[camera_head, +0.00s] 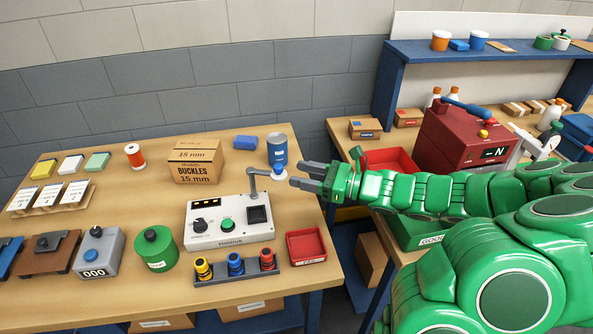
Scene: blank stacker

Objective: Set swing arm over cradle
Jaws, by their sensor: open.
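The blank stacker (230,221) is a pale box with a black knob, a green button and a screen, standing on the wooden table. A dark square recess (258,214) on its right side looks like the cradle. The grey swing arm (252,182) rises behind this recess and bends right, away from above it. Its outer end has a blue knob and a pale round foot (279,173), out past the stacker's back right corner. My gripper (297,172) is open just right of that end, fingers pointing left. I see no contact between them.
A blue can (277,146) stands right behind the swing arm's end. A buckles carton (195,162) is behind the stacker. The table's right edge runs under my gripper.

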